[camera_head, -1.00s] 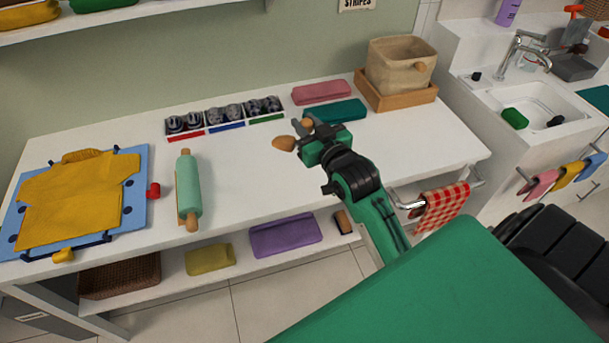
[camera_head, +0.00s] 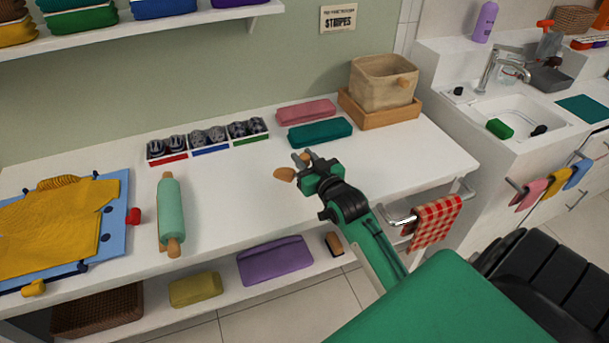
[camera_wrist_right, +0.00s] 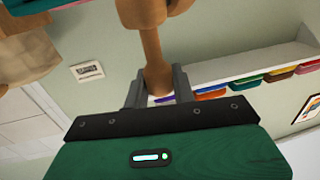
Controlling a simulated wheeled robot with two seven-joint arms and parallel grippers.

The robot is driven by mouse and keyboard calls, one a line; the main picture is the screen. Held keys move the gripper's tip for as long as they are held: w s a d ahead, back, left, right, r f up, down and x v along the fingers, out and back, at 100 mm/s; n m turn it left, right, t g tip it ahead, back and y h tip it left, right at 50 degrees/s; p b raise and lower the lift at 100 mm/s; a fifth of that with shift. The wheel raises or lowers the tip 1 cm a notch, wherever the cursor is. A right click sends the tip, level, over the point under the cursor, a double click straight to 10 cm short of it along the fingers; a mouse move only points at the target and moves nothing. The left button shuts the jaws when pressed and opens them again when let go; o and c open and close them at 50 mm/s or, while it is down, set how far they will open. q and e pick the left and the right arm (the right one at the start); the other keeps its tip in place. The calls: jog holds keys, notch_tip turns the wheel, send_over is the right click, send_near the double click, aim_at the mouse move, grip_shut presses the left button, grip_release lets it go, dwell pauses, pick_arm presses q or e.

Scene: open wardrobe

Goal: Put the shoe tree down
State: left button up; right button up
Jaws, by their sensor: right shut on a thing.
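My right gripper (camera_head: 306,168) is shut on a wooden shoe tree (camera_head: 284,174) over the middle of the white table (camera_head: 230,190). In the head view the shoe tree's rounded end sticks out to the left of the fingers. In the right wrist view the brown shoe tree (camera_wrist_right: 153,50) runs up from between the two grey fingers (camera_wrist_right: 158,88), with the wall behind it. I cannot tell whether it touches the tabletop. My left gripper is not in view.
A divided box (camera_head: 208,142) of dark rolled items lies at the back. Pink (camera_head: 305,112) and teal (camera_head: 320,132) folded cloths and a fabric basket (camera_head: 383,80) in a wooden tray (camera_head: 412,112) stand to the right. A rolling pin (camera_head: 170,212) lies left. Bare tabletop surrounds the gripper.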

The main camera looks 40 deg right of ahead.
jog(key=shift+f, duration=3)
jog(key=o, duration=0.9)
jog(key=shift+f, duration=0.1)
